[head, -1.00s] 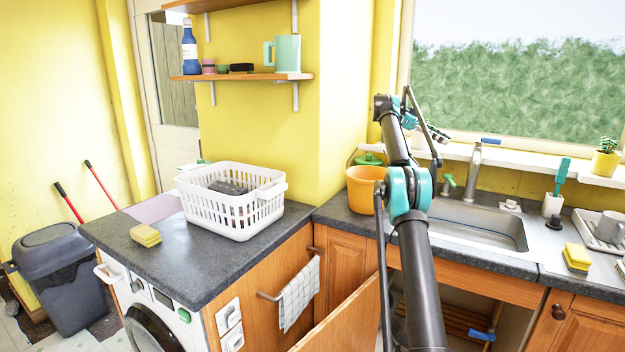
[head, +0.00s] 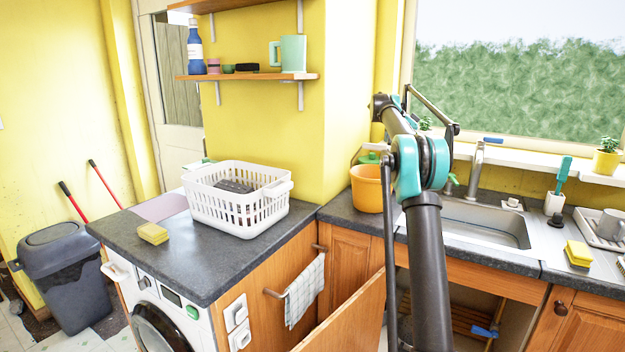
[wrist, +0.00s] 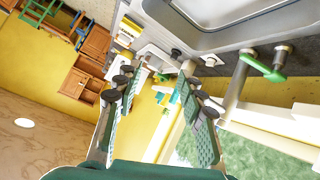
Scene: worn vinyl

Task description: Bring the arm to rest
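My arm (head: 425,250) rises in the right middle of the head view, with its teal joint in front of the sink's left part and its upper link reaching back toward the wall. My gripper is hidden behind the arm in the head view. In the wrist view my gripper (wrist: 156,85) has its two green-padded fingers well apart. Nothing is between them. The sink and tap lie beyond the fingers in that view.
The sink (head: 475,226), tap (head: 476,170) and orange bucket (head: 366,188) are near the arm. A cupboard door (head: 345,318) hangs open below. A shelf (head: 245,76) is on the wall.

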